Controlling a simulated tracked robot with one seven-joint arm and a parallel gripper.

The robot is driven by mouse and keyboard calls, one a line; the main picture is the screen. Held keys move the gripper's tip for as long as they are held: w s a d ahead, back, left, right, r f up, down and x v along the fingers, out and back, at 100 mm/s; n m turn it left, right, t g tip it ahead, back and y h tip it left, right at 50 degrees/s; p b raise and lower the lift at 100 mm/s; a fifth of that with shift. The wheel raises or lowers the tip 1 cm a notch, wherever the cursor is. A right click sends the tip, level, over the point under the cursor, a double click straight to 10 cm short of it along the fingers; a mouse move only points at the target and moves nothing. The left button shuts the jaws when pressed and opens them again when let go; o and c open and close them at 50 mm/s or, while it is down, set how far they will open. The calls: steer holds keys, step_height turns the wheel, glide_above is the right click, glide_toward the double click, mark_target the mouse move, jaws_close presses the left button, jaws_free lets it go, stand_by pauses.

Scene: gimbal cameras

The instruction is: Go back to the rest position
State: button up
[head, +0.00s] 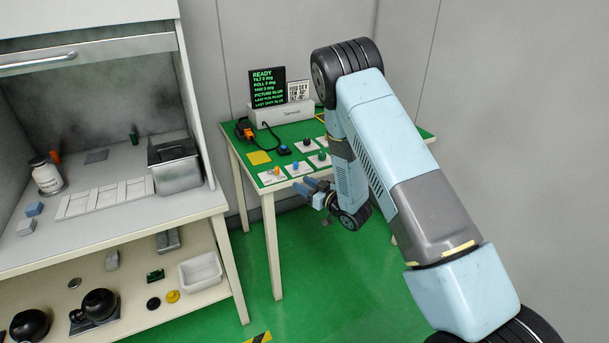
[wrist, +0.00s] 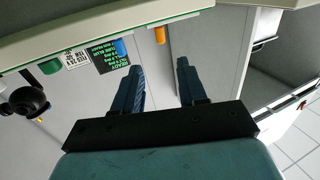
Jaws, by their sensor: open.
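My gripper (head: 308,187) is at the front edge of the green-topped table (head: 240,138) in the head view, close to the orange knob (head: 276,171) and the blue knob (head: 295,166). In the wrist view my gripper (wrist: 160,68) shows its two dark fingers apart with nothing between them. The orange knob (wrist: 159,35) and the blue knob (wrist: 120,46) appear beyond the fingertips, apart from them. My arm reaches in from the lower right and hides part of the table's right side. No marker of a rest position shows.
A display (head: 267,87) reading READY stands at the table's back, with a white box (head: 280,114) before it. A black-and-orange device (head: 244,130) sits at the back left. A hood bench (head: 110,215) with a metal bin (head: 175,167) stands left.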

steer(key=w+d+r+m+t+h, duration=0.15)
steer(key=d+r+h, duration=0.35)
steer(key=r, duration=0.5)
steer(key=w+d+r+m+h, duration=0.1)
steer(key=d+r+m+h, duration=0.2)
steer(key=d+r, duration=0.55)
steer(key=s+d+r+m+g+h, duration=0.1)
steer(key=s+d+r, duration=0.1)
steer(key=s+r, duration=0.15)
steer(key=s+d+r+m+h, duration=0.1)
steer(key=s+d+r+h, duration=0.15)
steer(key=r, duration=0.25)
steer(key=s+d+r+m+g+h, duration=0.1)
steer(key=s+d+r+g, duration=0.2)
steer(key=s, duration=0.4)
steer(key=s+d+r+m+h, duration=0.1)
steer(key=s+d+r, duration=0.3)
steer(key=s, duration=0.3)
steer(key=s+r+m+g, duration=0.1)
steer(key=s+g, duration=0.3)
steer(key=s, duration=1.7)
steer(key=shift+s+d+r, duration=0.2)
steer(key=shift+d+r, duration=0.15)
steer(key=shift+r, duration=0.15)
